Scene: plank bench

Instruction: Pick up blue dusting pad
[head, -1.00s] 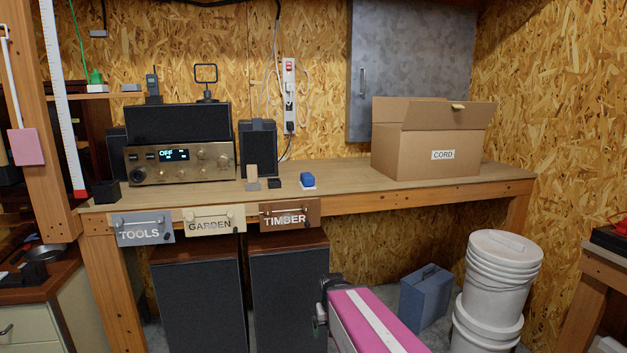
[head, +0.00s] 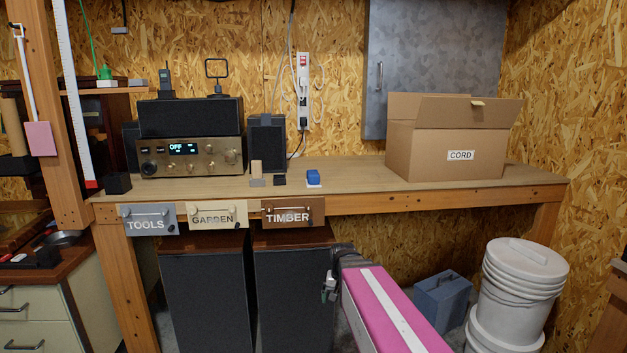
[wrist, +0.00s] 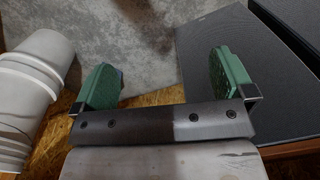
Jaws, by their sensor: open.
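The blue dusting pad (head: 313,176) is a small blue block with a white base. It rests on the bench top near the front edge, right of the middle of the radio and speakers. My gripper (head: 328,284) is below the bench front, lower than the pad and apart from it. In the wrist view my gripper (wrist: 160,85) is open and empty, with two green finger pads spread wide. The pad does not show in the wrist view.
The wooden bench (head: 360,178) has bare top between the pad and the cardboard CORD box (head: 425,155). A small wooden block (head: 256,170) stands left of the pad. White buckets (head: 520,285) and a blue case (head: 441,300) stand below right.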

